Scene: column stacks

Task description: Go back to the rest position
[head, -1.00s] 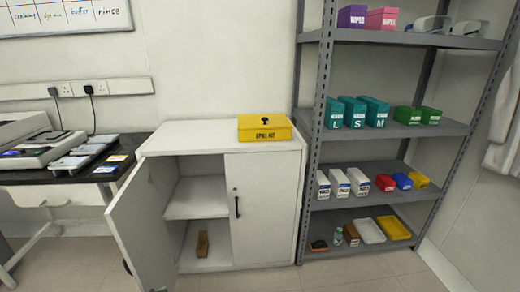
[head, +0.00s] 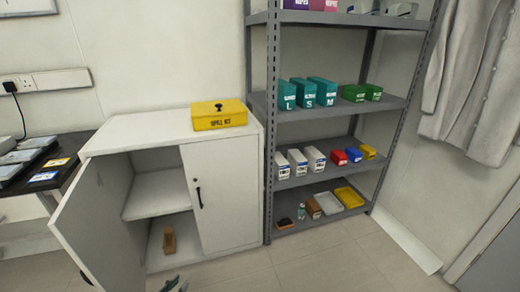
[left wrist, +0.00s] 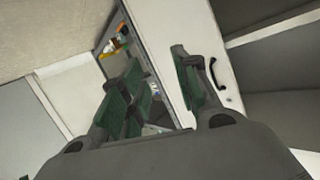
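My left gripper (head: 175,285) just shows at the bottom edge of the head view, in front of the open cabinet. In the left wrist view its two green-padded fingers (left wrist: 157,62) stand apart with nothing between them. My right gripper is not in view. The white cabinet (head: 226,190) has its left door (head: 95,225) swung open and its right door shut. A wooden block-like object (head: 169,240) stands on its floor. A yellow spill kit box (head: 219,116) sits on the cabinet top.
A grey metal shelf (head: 270,120) right of the cabinet holds boxes, bottles and trays (head: 348,196). A dark-topped bench (head: 60,165) is at the left. A white coat (head: 470,90) hangs at the right. The floor (head: 350,262) in front of the shelf is clear.

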